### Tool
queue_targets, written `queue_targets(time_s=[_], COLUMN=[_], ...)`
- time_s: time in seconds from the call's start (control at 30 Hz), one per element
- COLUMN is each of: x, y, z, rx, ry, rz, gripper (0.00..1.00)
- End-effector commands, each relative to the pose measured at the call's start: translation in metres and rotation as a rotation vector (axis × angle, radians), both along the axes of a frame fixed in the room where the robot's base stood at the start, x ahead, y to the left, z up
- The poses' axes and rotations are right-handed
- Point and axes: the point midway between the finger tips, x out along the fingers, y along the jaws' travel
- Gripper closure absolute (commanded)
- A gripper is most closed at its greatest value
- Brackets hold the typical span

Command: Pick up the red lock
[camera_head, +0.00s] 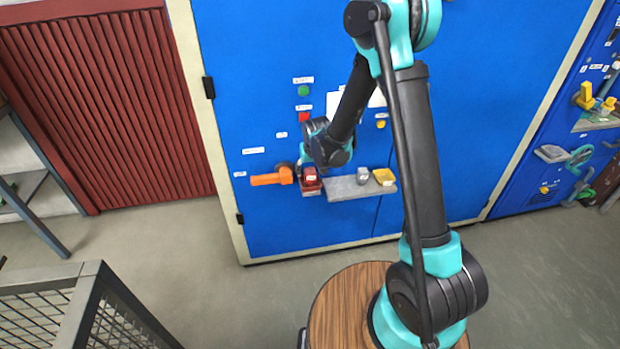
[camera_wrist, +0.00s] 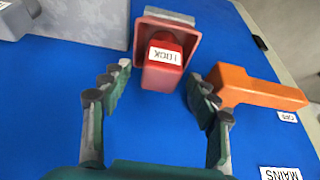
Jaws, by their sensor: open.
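The red lock (camera_wrist: 160,74) is a red block with a white label, seen upside down in the wrist view. It sits at a red open-fronted holder (camera_wrist: 190,27) against the blue cabinet front. My gripper (camera_wrist: 160,78) is open, with one finger to each side of the lock's near end in the wrist view. Gaps of blue show between the fingers and the lock, and nothing is held. In the head view my arm hides most of the gripper.
An orange handle (camera_wrist: 258,88) lies close beside the right finger; it also shows in the head view (camera_head: 270,179). The grey shelf (camera_head: 340,189) carries a grey block (camera_head: 362,175) and a yellow piece (camera_head: 384,176). Green and red buttons (camera_head: 303,91) are above.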

Motion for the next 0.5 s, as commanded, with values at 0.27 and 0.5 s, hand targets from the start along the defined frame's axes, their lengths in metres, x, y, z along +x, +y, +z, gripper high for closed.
queue_targets(time_s=[0.27,0.5], x=[0.0048,0.0047], y=[0.0015,0.0015], z=[-0.0125,-0.0124], rx=[0.000,0.000], ry=[0.000,0.000], rz=[0.000,0.000], gripper=[0.40,0.50])
